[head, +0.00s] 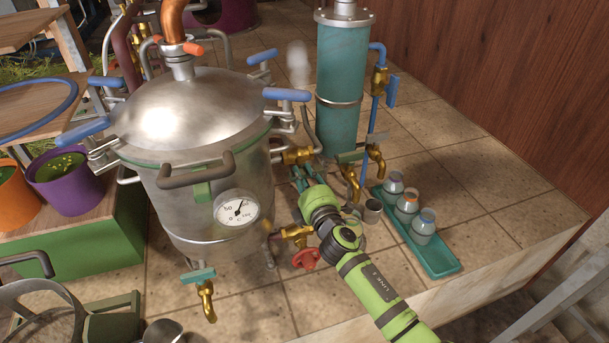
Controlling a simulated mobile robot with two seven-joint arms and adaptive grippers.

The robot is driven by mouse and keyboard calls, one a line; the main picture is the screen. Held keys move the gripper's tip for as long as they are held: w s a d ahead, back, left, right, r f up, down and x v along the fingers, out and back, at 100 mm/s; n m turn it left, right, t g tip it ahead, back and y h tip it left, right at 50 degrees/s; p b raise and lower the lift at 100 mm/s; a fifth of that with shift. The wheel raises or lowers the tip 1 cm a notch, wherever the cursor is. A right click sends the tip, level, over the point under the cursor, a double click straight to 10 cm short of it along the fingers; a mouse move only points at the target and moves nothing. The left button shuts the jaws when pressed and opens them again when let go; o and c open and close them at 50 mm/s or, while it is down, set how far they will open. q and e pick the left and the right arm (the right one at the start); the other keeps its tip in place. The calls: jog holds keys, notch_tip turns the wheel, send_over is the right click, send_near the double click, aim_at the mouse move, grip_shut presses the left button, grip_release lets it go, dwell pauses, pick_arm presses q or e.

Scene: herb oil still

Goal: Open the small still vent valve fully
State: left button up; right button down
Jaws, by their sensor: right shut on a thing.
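The small still is a steel pot with a domed lid (180,110) and a round dial gauge (238,209) on its front. A brass valve (297,156) sits on a pipe at the still's right side. My right gripper (299,176) reaches in from the lower right, with its fingertips just below this valve. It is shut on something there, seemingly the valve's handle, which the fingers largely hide. I cannot tell how far the valve is turned. My left gripper is not in view.
A brass valve with a red handle (306,258) is below my right gripper. A teal-handled tap (205,292) hangs at the still's front. A teal column (341,75) stands behind, with brass taps (376,158). A teal tray (440,262) holds several bottles at right.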

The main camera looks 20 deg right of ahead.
jog(key=c, duration=1.1)
grip_release()
jog(key=s, duration=1.2)
jog(key=shift+d, duration=0.2)
